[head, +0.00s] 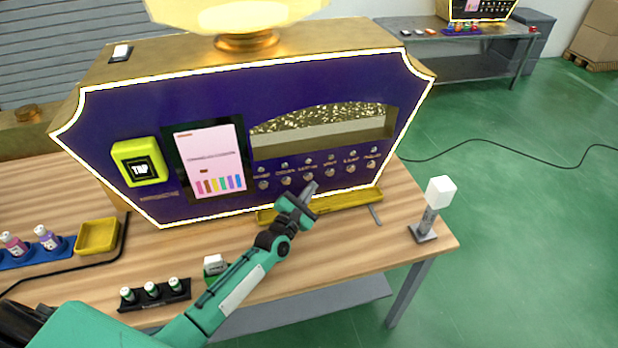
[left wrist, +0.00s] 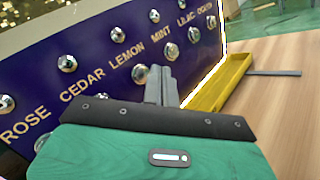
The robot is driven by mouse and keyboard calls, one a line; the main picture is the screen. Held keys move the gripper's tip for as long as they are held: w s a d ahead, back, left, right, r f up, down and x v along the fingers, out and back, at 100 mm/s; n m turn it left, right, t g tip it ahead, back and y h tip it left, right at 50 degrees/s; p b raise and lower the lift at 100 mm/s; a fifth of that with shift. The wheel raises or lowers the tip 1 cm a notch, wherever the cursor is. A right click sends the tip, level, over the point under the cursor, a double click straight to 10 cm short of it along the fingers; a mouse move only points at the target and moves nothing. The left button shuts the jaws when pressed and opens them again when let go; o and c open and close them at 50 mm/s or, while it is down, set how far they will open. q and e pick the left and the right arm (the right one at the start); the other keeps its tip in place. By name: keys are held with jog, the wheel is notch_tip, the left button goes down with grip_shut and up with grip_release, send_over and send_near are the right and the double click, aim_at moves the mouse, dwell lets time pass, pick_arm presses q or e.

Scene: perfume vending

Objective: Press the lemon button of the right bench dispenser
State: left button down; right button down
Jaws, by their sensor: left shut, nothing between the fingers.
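The near dispenser (head: 240,110) is a purple-fronted machine with a glowing outline on a wooden bench. Its front carries a row of labelled round metal buttons. The left wrist view reads rose, cedar, lemon, mint, lilac, ocean. The lemon label (left wrist: 128,57) has a lower button (left wrist: 140,73) beneath it, which in the head view (head: 308,175) sits just above my fingertips. My left gripper (head: 310,188) is shut and empty. In the left wrist view its fingertips (left wrist: 160,72) appear right beside the lemon button, towards the mint side; I cannot tell whether they touch. My right gripper is out of view.
A yellow tray (left wrist: 222,85) runs along the dispenser's base under the buttons. A white cube on a stand (head: 424,232) is at the bench's right edge. Small bottles stand in a black rack (head: 155,295).

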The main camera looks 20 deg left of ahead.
pick_arm(q)
jog(key=s+d, duration=0.1)
jog(key=s+p, duration=0.1)
jog(key=s+d, duration=0.1)
jog(key=s, duration=0.1)
jog(key=shift+d+p, duration=0.35)
dwell(0.6)
